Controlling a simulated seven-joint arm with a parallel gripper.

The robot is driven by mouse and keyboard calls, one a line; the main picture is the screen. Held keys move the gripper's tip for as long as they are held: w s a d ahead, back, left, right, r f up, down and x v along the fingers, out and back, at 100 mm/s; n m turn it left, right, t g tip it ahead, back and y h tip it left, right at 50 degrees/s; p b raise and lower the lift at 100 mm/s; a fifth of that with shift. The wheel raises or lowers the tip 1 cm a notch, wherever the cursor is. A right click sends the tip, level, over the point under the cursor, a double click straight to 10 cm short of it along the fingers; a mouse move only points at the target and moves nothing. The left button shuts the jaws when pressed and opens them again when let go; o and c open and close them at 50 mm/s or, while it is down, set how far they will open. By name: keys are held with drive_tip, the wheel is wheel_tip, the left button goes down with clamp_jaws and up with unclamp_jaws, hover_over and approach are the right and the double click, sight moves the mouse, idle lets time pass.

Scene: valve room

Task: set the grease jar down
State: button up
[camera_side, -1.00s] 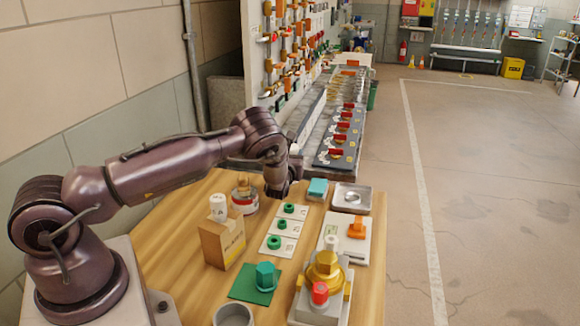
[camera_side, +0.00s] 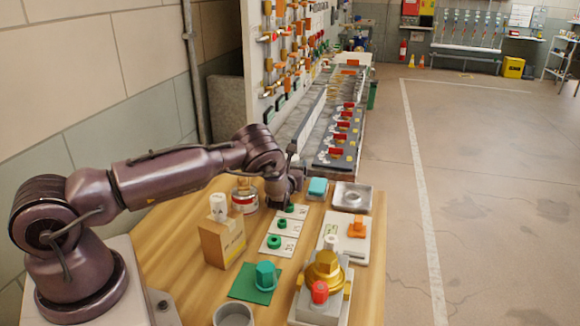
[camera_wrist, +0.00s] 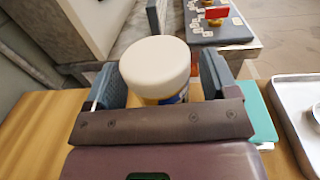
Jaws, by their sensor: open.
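The grease jar (camera_wrist: 155,66) shows in the wrist view as a wide white lid over a body with a yellowish and blue band. It stands upright between the two fingers of my gripper (camera_wrist: 160,84). The fingers are open, one on each side of it. Most of the jar's body is hidden by the lid and my gripper. In the side view my gripper (camera_side: 284,198) is low over the back of the wooden table (camera_side: 185,280), and I cannot make out the jar there.
A red-and-white can (camera_side: 244,201) and a cardboard box (camera_side: 222,240) stand to the left. A teal block (camera_side: 317,188) and a metal tray (camera_side: 352,196) sit to the right.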

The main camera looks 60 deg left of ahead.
drive_tip(key=shift+r, duration=0.1)
drive_tip(key=shift+r, duration=0.1)
drive_tip(key=v, duration=1.1)
drive_tip(key=shift+s+d, duration=0.1)
drive_tip(key=shift+d, duration=0.05)
drive_tip(key=shift+s+d+r, duration=0.1)
drive_tip(key=shift+s+d, duration=0.05)
drive_tip(key=s+d+r+n+g, duration=0.1)
drive_tip(key=s+r+n+g, duration=0.5)
drive_tip(key=r+n, duration=0.3)
drive_tip(key=s+d+r+n+g, duration=0.1)
drive_tip(key=s+r+n+g, duration=0.45)
drive_tip(key=r+n, duration=0.35)
drive_tip(key=s+d+r+n+t+h, duration=0.2)
drive_tip(key=s+d+r+n+h, duration=0.2)
drive_tip(key=s+d+h, duration=0.3)
drive_tip(key=s+d+r+n+t+h, duration=0.3)
drive_tip(key=s+d+r+h, duration=0.3)
drive_tip(key=d, duration=0.6)
drive_tip(key=shift+s+r+n+h, duration=0.4)
drive_tip(key=shift+s+r+n, duration=0.05)
drive_tip(key=shift+s+n, duration=0.05)
